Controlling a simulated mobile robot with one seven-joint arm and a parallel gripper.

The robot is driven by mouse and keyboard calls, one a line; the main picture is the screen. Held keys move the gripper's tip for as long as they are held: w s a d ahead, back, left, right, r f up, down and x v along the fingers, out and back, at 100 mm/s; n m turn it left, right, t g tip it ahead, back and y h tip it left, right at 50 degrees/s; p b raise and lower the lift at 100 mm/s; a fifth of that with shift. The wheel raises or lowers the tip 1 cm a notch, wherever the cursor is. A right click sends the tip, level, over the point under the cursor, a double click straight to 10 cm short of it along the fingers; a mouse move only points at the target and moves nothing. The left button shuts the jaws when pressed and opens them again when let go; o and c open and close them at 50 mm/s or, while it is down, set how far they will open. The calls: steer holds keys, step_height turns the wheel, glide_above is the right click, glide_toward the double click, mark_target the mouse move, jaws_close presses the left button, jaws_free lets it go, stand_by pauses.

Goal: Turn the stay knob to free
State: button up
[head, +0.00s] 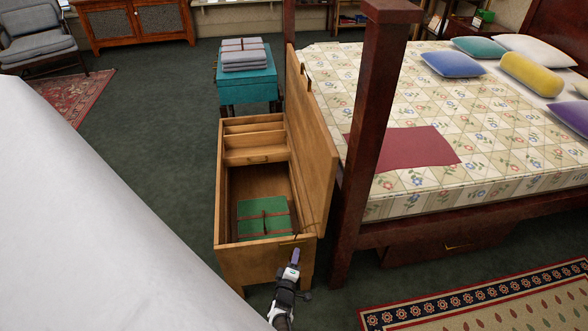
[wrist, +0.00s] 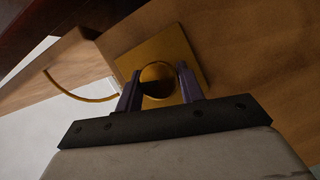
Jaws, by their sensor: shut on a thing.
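The stay knob (wrist: 157,73) is a round brass knob on a square brass plate (wrist: 188,52) in the wrist view. My gripper (wrist: 160,76) has one finger on each side of the knob and is shut on it. In the head view my gripper (head: 296,254) meets the near end of the open wooden chest (head: 232,262), by its right corner, and hides the knob there. The chest's lid (head: 318,150) stands raised beside the bed. A curved brass rod (wrist: 78,95) shows left of the plate in the wrist view. I cannot read any marking for the knob's setting.
A green tied bundle (head: 264,215) lies inside the chest. A bedpost (head: 362,150) and the bed (head: 420,195) stand close on the right. A teal box (head: 247,88) with folded cloths (head: 244,55) stands behind. A large white surface (head: 80,230) fills the left foreground.

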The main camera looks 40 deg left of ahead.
steer(key=shift+s+f+n+t+b, duration=0.15)
steer(key=shift+n+t+b, duration=0.45)
steer(key=shift+n+b, duration=0.55)
steer(key=shift+n, duration=0.35)
steer(key=o, duration=1)
steer(key=shift+c, duration=0.2)
steer(key=shift+d, duration=0.1)
